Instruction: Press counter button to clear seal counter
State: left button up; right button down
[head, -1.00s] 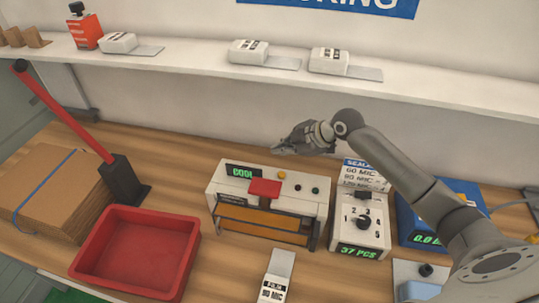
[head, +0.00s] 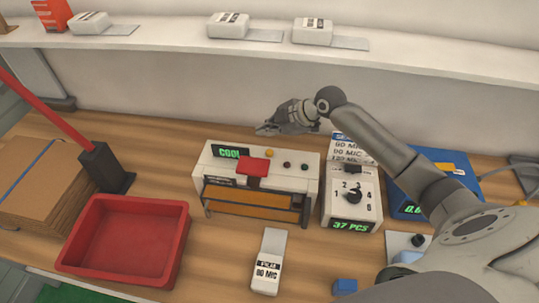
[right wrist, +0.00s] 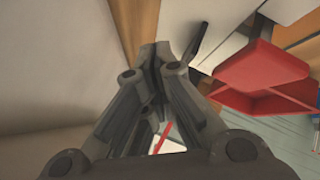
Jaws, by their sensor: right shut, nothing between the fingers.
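The sealer (head: 310,185) is a white box on the wooden bench with a green "COOL" display, a red handle and an orange front. A yellow button (head: 269,153), a dark red button (head: 287,164) and a dark button (head: 305,167) are on its top. Right of it, a white dial box (head: 338,212) has a black knob (head: 353,196) and a green "37 PCS" display (head: 351,226). Which button clears the counter cannot be told. My right gripper (head: 262,130) is shut and empty, above and behind the sealer, apart from it. My left gripper is out of view.
A red tray (head: 181,235) and stacked cardboard (head: 40,190) are at left. A film pack (head: 268,262) lies in front of the sealer. A blue scale (head: 470,188) stands at right, partly behind my arm. A shelf (head: 180,43) runs along the back wall.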

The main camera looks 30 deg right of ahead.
jog(key=b, duration=0.3)
send_over(268, 154)
notch_tip(268, 154, down, 5)
jog(key=shift+f, duration=0.1)
jog(key=shift+f+b, duration=0.3)
jog(key=shift+f, duration=0.05)
dwell(0.9)
jog(key=shift+f, duration=0.4)
jog(key=shift+f+b, duration=0.85)
jog(key=shift+f, duration=0.1)
dwell(0.7)
jog(key=shift+r, duration=0.1)
jog(key=shift+r+p, duration=1.05)
jog(key=shift+r, duration=0.2)
